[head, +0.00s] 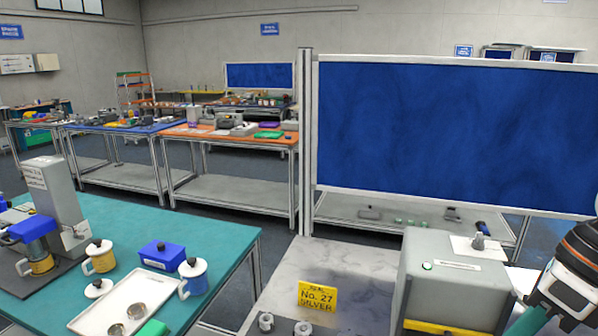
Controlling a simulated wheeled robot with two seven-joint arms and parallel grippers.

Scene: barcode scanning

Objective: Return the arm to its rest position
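Part of my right arm (575,270) shows at the right edge, dark with an orange ring and a pale section. It is beside the grey box-shaped machine (455,275). The fingertips of my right gripper cannot be made out, so its opening is unclear. A green piece shows just below the arm at the bottom edge; I cannot tell whether the gripper touches it. My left arm and gripper are not in view.
A yellow "No. 27 SILVER" sign (317,297) stands on the grey worktop (290,265). A teal table (215,235) at left holds mugs, a white tray (90,312) and a blue box (162,256). A blue panel (455,135) stands behind the machine. Other workbenches are farther back.

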